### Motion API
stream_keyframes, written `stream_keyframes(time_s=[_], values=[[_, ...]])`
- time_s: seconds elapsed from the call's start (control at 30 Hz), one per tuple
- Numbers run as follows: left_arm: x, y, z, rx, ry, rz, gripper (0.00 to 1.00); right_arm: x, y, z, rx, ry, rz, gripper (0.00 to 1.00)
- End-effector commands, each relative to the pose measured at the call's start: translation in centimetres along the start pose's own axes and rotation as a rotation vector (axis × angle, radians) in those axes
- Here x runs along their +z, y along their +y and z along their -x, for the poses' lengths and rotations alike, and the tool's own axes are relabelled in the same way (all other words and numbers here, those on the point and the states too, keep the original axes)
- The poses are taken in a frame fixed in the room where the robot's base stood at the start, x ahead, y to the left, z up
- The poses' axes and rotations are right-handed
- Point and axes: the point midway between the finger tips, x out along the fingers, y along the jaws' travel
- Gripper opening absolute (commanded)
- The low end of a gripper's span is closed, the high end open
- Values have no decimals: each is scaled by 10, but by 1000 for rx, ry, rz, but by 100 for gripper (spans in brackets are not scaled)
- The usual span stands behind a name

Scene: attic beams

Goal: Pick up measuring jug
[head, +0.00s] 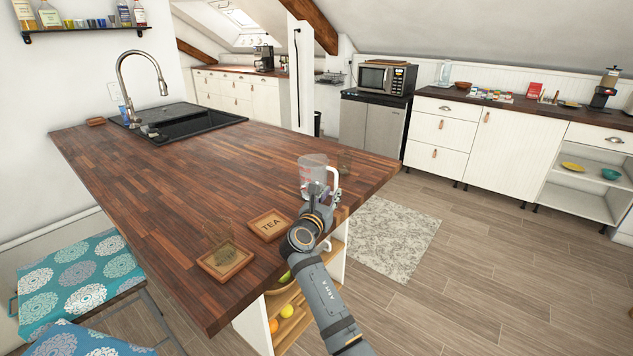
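The clear measuring jug (311,164), with red markings, stands upright on the wooden counter (190,160) near its right end. A pale handle (334,176) shows on its right side. My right gripper (319,189) is at the lower front of the jug, close to the handle, and overlaps it in this view. The wrist and small size hide the fingertips, so I cannot tell whether they touch the jug or how far apart they are. My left gripper is out of view.
A sink (185,122) is at the far left. The counter's middle is clear.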

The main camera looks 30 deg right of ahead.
Motion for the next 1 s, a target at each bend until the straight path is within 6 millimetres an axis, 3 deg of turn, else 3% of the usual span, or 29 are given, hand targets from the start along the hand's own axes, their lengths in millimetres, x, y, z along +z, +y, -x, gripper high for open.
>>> stream_keyframes(time_s=[0.2,0.33,0.57,0.7,1.0], values=[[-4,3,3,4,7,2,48,3,1,-36,-3,-4,3,20],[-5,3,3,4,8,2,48,2,1,-49,-1,-2,1,20],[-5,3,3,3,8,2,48,2,1,-50,0,-1,0,19],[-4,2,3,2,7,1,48,2,1,-50,0,-1,0,0],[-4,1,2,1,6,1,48,2,1,-50,0,0,1,0]])
